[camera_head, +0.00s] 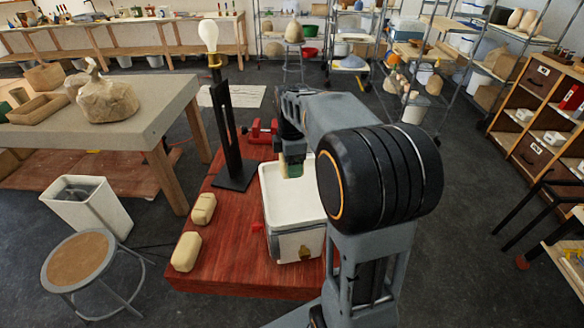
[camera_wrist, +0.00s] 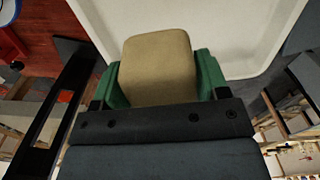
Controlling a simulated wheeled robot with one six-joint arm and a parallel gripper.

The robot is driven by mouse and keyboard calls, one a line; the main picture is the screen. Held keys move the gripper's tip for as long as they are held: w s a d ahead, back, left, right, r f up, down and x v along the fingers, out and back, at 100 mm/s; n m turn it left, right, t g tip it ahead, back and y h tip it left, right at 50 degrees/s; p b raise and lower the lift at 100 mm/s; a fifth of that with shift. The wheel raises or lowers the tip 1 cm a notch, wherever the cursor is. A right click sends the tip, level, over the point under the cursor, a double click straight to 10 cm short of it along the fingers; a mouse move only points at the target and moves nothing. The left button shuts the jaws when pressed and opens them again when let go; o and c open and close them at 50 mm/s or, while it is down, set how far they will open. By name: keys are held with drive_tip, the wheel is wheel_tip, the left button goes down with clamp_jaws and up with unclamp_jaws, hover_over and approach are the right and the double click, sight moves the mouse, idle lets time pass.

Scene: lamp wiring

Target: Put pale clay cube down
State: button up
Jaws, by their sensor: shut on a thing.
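The pale clay cube (camera_wrist: 157,66) is a tan block with rounded edges, held between the green fingers of my gripper (camera_wrist: 160,80) in the wrist view. In the head view my gripper (camera_head: 291,168) is over the far end of a white bin (camera_head: 265,200), partly hidden by my arm. The bin also fills the top of the wrist view (camera_wrist: 240,35). I cannot tell whether the cube touches the bin. Two other pale clay blocks lie on the red table, one farther (camera_head: 203,208) and one nearer (camera_head: 186,251).
A black lamp stand (camera_head: 234,175) with a white bulb (camera_head: 208,36) stands left of the bin. A red clamp-like item (camera_head: 262,131) is at the table's far edge. The red tabletop (camera_head: 225,265) is bare at the front. A grey-topped table (camera_head: 150,110) stands to the left.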

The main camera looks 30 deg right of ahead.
drive_tip(key=shift+w+d+f, duration=0.45)
drive_tip(key=shift+w+f, duration=0.2)
drive_tip(key=shift+f, duration=0.2)
drive_tip(key=shift+f+p, duration=0.3)
drive_tip(key=shift+f, duration=1.3)
drive_tip(key=shift+f, duration=0.1)
